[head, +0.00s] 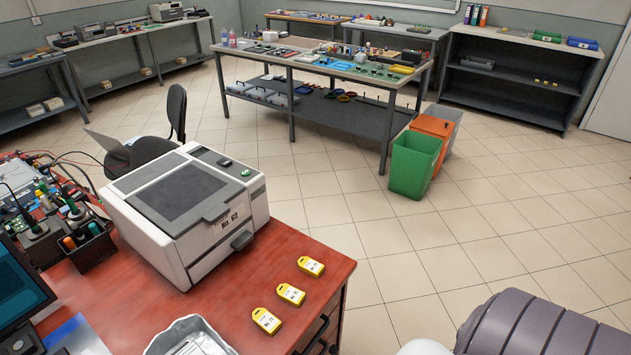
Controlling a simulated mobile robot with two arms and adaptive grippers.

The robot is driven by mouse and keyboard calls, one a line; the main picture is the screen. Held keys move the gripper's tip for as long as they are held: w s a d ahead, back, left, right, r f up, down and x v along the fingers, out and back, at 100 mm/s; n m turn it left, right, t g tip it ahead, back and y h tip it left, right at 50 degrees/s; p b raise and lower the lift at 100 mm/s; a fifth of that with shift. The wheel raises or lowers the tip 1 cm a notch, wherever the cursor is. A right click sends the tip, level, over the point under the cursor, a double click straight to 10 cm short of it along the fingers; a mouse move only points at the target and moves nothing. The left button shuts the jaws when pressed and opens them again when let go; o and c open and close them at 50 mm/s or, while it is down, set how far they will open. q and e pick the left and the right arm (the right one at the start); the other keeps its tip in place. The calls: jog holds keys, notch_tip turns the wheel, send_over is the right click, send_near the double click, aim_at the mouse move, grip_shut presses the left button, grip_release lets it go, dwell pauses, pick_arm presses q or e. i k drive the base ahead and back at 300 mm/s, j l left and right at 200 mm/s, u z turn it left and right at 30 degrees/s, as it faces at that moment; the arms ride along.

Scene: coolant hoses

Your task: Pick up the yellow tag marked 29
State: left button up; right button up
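Three yellow tags lie apart in a slanting row on the red desk top (235,300), near its right edge. The far tag (311,266) is closest to the desk's edge, the middle tag (291,294) is in between, and the near tag (266,321) is closest to me. Each has a white label with small dark marks. The marks are too small to read, so I cannot tell which tag is 29. Neither my left nor my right gripper is in view. A part of my own arm shows at the bottom right.
A grey and white machine (190,205) stands behind the tags. A clear bag or tray (190,336) lies left of the near tag. A black pen holder (90,247) and a monitor (18,285) are at the left. Tiled floor (430,275) is open right of the desk.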

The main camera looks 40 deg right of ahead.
aim_at(306, 264)
jog(key=z, duration=1)
jog(key=k+l, duration=0.05)
